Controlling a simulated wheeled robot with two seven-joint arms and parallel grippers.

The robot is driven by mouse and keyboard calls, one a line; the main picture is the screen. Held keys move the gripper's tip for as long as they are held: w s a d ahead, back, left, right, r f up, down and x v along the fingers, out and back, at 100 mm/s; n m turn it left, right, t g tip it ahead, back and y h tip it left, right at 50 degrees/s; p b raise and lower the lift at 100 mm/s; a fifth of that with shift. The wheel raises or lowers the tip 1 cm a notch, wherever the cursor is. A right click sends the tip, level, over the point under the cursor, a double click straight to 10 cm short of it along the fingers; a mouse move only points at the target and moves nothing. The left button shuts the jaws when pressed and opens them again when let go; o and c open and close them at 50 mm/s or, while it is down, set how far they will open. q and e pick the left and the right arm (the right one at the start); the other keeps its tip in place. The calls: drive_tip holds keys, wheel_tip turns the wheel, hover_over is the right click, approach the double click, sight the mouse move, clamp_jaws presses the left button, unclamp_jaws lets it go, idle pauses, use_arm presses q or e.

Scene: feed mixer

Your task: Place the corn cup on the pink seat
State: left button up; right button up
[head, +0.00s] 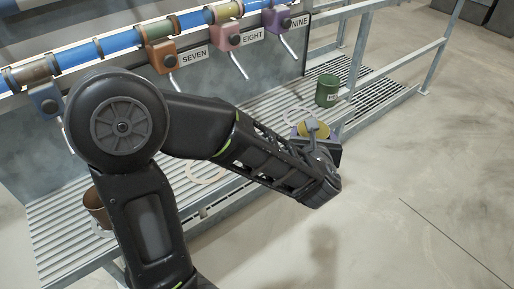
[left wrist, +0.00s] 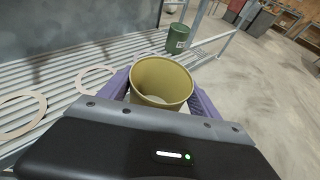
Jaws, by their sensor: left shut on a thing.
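A yellow cup (head: 314,128), open at the top, is in my left gripper (head: 318,138), near the front edge of the slatted shelf. The left wrist view shows the cup (left wrist: 161,82) upright between the purple fingers (left wrist: 160,95), which are shut on it. No label shows on it, so I cannot confirm it is the corn cup. Pale flat rings lie on the slats: one (head: 298,116) behind the cup and one (head: 205,170) partly behind my arm. None is clearly pink. My right gripper is not in view.
A green labelled cup (head: 327,90) stands on the shelf (head: 262,102) behind the yellow one. A brown cup (head: 98,208) stands at the left end. Coloured valves hang on the pipe, including a pink one (head: 228,40) by EIGHT. Grey rails (head: 400,50) run at the right.

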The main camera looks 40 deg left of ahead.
use_arm(q)
drive_tip(key=shift+s+n+y, duration=0.3)
drive_tip(key=shift+s, duration=0.5)
drive_tip(key=shift+s+a+r+g, duration=0.1)
drive_tip(key=shift+s+a+g, duration=0.15)
drive_tip(key=shift+s, duration=0.2)
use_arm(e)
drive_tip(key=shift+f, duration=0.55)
